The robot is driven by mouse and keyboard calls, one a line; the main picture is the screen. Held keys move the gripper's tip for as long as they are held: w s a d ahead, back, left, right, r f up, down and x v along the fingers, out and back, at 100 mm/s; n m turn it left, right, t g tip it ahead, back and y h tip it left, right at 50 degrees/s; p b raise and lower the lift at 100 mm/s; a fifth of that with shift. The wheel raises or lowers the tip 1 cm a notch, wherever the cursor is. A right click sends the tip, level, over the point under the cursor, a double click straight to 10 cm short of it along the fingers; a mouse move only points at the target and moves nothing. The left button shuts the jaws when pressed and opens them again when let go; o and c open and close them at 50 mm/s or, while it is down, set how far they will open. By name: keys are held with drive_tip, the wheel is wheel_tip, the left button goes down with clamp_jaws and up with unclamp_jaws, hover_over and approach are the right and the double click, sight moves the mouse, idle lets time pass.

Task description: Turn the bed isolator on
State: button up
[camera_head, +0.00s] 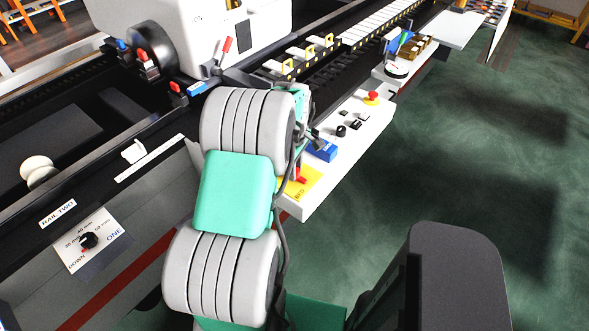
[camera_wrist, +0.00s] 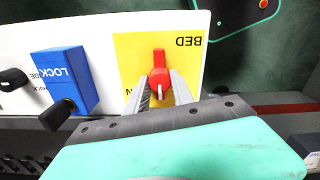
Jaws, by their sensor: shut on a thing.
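The bed isolator is a red rotary handle (camera_wrist: 159,68) on a yellow plate (camera_wrist: 191,47) marked BED in the wrist view. In the head view the yellow plate (camera_head: 313,180) and red handle (camera_head: 300,175) show at the near end of the white control panel, partly behind my arm. My gripper (camera_wrist: 160,88) is shut on the red handle, one finger on each side of its near end. The handle lies roughly up and down in the wrist view. Part of the plate's lettering is hidden by the fingers.
A blue lockout block (camera_wrist: 66,80) with a black knob (camera_wrist: 57,114) is beside the plate. Further along the panel (camera_head: 345,160) are black knobs and a red emergency button (camera_head: 372,97). A RAIL TWO dial (camera_head: 88,241) is at lower left. Green floor is open at right.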

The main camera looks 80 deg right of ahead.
clamp_jaws()
drive_tip(key=shift+m, duration=0.4)
drive_tip(key=m+b, duration=0.1)
drive_tip(key=m, duration=0.1)
drive_tip(key=shift+m, duration=0.3)
drive_tip(key=m, duration=0.4)
drive_tip(key=shift+m+b, duration=0.3)
drive_tip(key=shift+b, duration=0.05)
drive_tip(key=m, duration=0.5)
drive_tip(key=shift+b, duration=0.3)
drive_tip(key=m, duration=0.4)
drive_tip(key=shift+m, duration=0.3)
